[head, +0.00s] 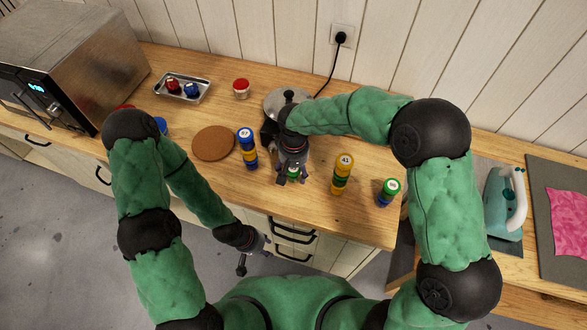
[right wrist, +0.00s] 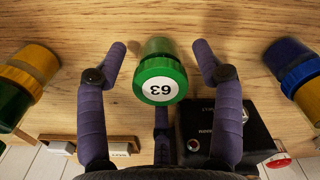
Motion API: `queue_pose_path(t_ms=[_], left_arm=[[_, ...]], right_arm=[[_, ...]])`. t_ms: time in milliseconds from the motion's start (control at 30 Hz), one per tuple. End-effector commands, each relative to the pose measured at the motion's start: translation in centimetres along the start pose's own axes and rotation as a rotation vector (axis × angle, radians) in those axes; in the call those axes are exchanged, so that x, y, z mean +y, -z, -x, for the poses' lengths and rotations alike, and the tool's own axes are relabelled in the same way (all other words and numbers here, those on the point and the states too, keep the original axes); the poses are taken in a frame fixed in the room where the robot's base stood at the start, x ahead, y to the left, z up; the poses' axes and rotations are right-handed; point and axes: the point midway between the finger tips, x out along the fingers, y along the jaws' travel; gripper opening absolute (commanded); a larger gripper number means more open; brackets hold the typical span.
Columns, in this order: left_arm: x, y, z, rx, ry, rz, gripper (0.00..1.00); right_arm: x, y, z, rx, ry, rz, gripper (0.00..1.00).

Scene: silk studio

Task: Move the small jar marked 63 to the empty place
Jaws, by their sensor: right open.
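The jar marked 63 (right wrist: 160,80) has a green lid with a white label, which reads upside down in the right wrist view. Only a bit of its green (head: 293,174) shows under my right gripper in the head view. My right gripper (right wrist: 160,50) is open, with one finger on each side of the jar and a gap to it on both sides. My left gripper (head: 254,257) hangs low in front of the counter, with its fingers apart and empty. I cannot tell which spot is the empty place.
A black box (right wrist: 245,135) is near.

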Motion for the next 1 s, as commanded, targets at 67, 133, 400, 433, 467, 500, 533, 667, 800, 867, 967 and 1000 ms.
queue_pose_path(t_ms=[67, 133, 400, 433, 467, 500, 533, 667, 800, 867, 967, 1000], left_arm=[[0.1, 0.0, 0.3, 0.000, 0.000, 0.000, 0.40], [0.1, 0.0, 0.4, 0.000, 0.000, 0.000, 0.40], [0.5, 0.0, 1.3, 0.000, 0.000, 0.000, 0.40], [0.5, -0.1, 1.4, 0.000, 0.000, 0.000, 0.40], [0.5, -0.1, 1.4, 0.000, 0.000, 0.000, 0.40], [0.6, -0.1, 1.6, 0.000, 0.000, 0.000, 0.40], [0.6, -0.1, 1.6, 0.000, 0.000, 0.000, 0.40], [0.7, -0.1, 1.9, 0.000, 0.000, 0.000, 0.40], [0.7, -0.1, 2.0, 0.000, 0.000, 0.000, 0.40], [0.7, -0.1, 2.0, 0.000, 0.000, 0.000, 0.40], [0.7, -0.1, 2.0, 0.000, 0.000, 0.000, 0.40], [0.7, -0.1, 2.0, 0.000, 0.000, 0.000, 0.40]], right_arm=[[0.0, 0.0, 0.5, 0.001, 0.000, 0.000, 0.67], [0.0, 0.1, 1.3, 0.003, 0.000, -0.001, 0.67], [0.0, 0.1, 6.5, 0.005, 0.001, 0.000, 0.67], [0.0, 0.1, 7.1, 0.004, 0.001, -0.001, 0.67], [0.0, 0.1, 7.7, 0.004, 0.001, -0.001, 0.67], [0.0, 0.1, 8.5, 0.004, 0.001, -0.001, 0.67], [0.0, 0.1, 9.0, 0.004, 0.000, 0.000, 0.67], [0.0, 0.1, 10.8, 0.002, 0.000, 0.000, 0.67], [0.0, 0.0, 11.9, 0.000, 0.000, 0.000, 0.67], [0.0, 0.0, 12.2, 0.000, 0.000, 0.000, 0.67], [0.0, 0.0, 12.3, 0.000, 0.000, 0.000, 0.67], [0.0, 0.0, 12.3, 0.000, 0.000, 0.000, 0.67]])
